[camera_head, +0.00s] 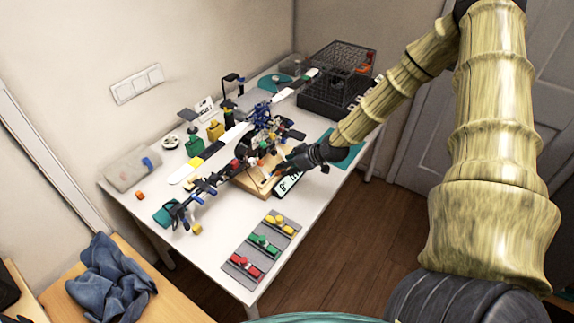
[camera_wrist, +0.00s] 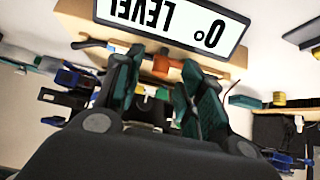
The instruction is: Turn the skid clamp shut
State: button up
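My gripper (camera_head: 292,160) reaches in from the right to the model aircraft's wooden stand (camera_head: 250,182) on the table. In the wrist view the two green-padded fingers of my gripper (camera_wrist: 162,66) are spread apart. A small orange-brown block (camera_wrist: 161,64) on a dark skid bar (camera_wrist: 95,44) shows between the fingertips; it may be the skid clamp, but I cannot tell for sure. I cannot tell whether the fingers touch it. A level display (camera_wrist: 175,22) reading "0° LEVEL", upside down here, lies just beyond; the display also shows beside the stand (camera_head: 287,184).
A grey tray (camera_head: 243,268) with red, green and yellow parts lies at the front table edge. A black mesh crate (camera_head: 335,95) stands at the back right. A grey pouch (camera_head: 132,168) lies at the left. The white table (camera_head: 215,215) is bare between stand and tray.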

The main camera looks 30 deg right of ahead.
jog(key=shift+w+a+f, duration=0.15)
jog(key=shift+w+f, duration=0.25)
grip_shut()
